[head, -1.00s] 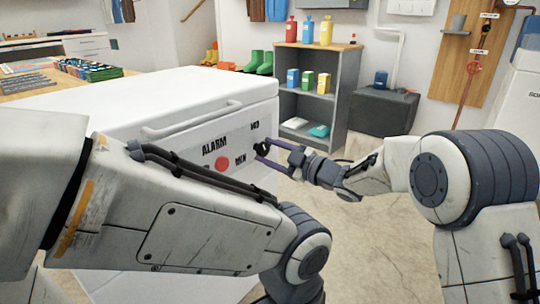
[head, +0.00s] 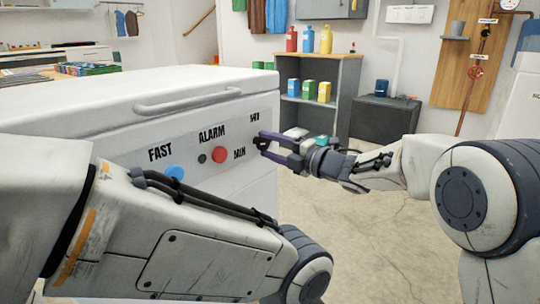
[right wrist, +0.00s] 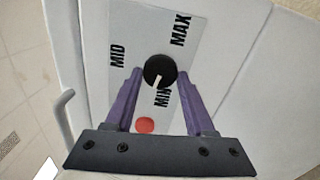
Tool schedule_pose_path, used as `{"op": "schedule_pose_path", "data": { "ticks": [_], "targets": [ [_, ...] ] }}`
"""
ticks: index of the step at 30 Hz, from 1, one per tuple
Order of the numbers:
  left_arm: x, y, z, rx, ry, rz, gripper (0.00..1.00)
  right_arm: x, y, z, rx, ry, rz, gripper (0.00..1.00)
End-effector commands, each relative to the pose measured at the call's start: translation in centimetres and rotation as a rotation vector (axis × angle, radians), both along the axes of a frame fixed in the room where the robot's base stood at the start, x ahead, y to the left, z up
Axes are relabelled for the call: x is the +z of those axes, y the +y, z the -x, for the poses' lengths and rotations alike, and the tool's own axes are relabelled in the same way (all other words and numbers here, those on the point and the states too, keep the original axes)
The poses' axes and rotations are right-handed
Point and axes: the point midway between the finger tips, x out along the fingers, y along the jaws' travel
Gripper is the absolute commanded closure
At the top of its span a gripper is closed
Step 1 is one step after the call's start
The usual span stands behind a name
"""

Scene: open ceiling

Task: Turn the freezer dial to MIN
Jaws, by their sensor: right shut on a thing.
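The black round freezer dial (right wrist: 160,70) sits on the freezer's grey control panel (right wrist: 190,28), among the labels MID, MAX and MIN. In the right wrist view its white pointer line points down, toward the MIN label (right wrist: 163,97). My right gripper (right wrist: 160,75) is shut on the dial, with one purple finger on each side of it. In the head view my right gripper (head: 266,143) is at the right end of the panel and partly hides the dial. My left arm crosses the lower left, but its gripper is out of view.
A red button (head: 219,155) and a blue button (head: 174,172) are on the panel, left of the dial. The white chest freezer (head: 80,105) has a lid handle (head: 188,101).

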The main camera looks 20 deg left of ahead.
Motion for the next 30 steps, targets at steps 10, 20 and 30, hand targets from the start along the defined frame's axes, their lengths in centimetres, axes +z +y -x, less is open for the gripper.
{"op": "schedule_pose_path", "data": {
  "ticks": [10,20,30],
  "targets": [
    [-3.0,0.0,0.0,0.000,0.000,0.000,0.50,-0.6,-0.1,0.0,0.002,-0.244,0.091,1.00],
    [-4.0,0.0,0.0,0.000,0.000,0.000,0.50,-0.5,0.0,0.0,0.002,-0.356,0.134,1.00],
    [-4.1,0.0,0.0,0.000,0.000,0.000,0.50,-0.4,0.0,0.0,0.002,-0.375,0.141,1.00]
  ]
}}
